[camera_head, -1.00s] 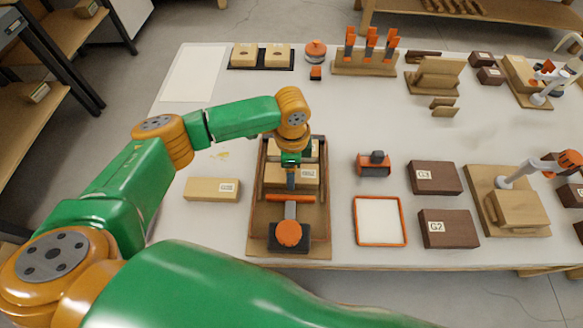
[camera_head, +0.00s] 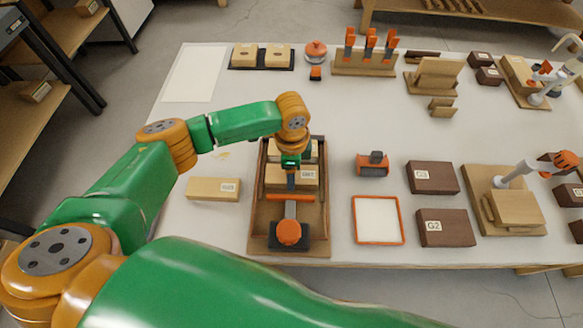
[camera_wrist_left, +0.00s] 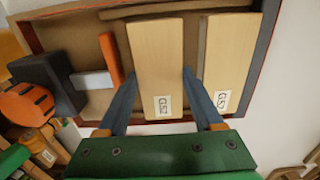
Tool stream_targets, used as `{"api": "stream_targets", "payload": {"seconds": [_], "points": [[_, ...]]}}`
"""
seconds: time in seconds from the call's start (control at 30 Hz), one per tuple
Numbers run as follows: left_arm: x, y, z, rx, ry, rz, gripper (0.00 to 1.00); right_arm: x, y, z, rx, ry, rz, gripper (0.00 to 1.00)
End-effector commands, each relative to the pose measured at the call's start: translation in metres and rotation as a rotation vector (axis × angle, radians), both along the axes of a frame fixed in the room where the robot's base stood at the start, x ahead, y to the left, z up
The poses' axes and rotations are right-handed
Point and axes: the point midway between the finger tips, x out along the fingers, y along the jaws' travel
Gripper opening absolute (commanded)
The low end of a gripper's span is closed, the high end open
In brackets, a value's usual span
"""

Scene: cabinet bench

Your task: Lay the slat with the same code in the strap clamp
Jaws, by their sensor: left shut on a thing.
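The strap clamp is a brown wooden tray (camera_head: 258,222) with an orange bar (camera_head: 291,198) and an orange knob (camera_head: 289,232) at its near end. My left gripper (camera_head: 291,185) points down into it. In the left wrist view its two fingers (camera_wrist_left: 158,98) stand on either side of a pale slat (camera_wrist_left: 158,60), shut on it, with the slat inside the tray. Its label seems to read G52. A second pale slat (camera_wrist_left: 228,55) lies beside it in the tray, with a similar label. Another pale labelled slat (camera_head: 205,189) lies on the table left of the clamp. My right gripper is out of view.
Right of the clamp are an orange-rimmed white tray (camera_head: 377,221), an orange and grey tool (camera_head: 373,165) and dark blocks marked G3 (camera_head: 428,178) and G2 (camera_head: 446,232). A wooden fixture (camera_head: 507,212) stands farther right.

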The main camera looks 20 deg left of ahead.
Motion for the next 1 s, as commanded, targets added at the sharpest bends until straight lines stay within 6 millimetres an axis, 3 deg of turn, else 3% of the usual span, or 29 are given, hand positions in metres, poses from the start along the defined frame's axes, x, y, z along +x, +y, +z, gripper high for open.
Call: {"api": "stream_targets", "payload": {"seconds": [0.27, 0.3, 0.4, 0.8, 1.0], "points": [[0.0, 0.0, 0.0, 0.0, -0.001, 0.0, 0.08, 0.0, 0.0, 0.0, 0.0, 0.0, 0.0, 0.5], [0.0, 0.0, 0.0, 0.0, -0.001, 0.0, 0.73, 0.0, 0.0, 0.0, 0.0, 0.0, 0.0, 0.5], [0.0, 0.0, 0.0, 0.0, -0.001, 0.0, 1.0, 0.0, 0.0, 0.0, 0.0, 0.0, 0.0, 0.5], [0.0, 0.0, 0.0, 0.0, 0.0, 0.0, 1.0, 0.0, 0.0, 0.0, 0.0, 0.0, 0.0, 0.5], [0.0, 0.0, 0.012, 0.0, -0.001, 0.0, 1.0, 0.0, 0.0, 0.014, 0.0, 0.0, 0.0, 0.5]]}}
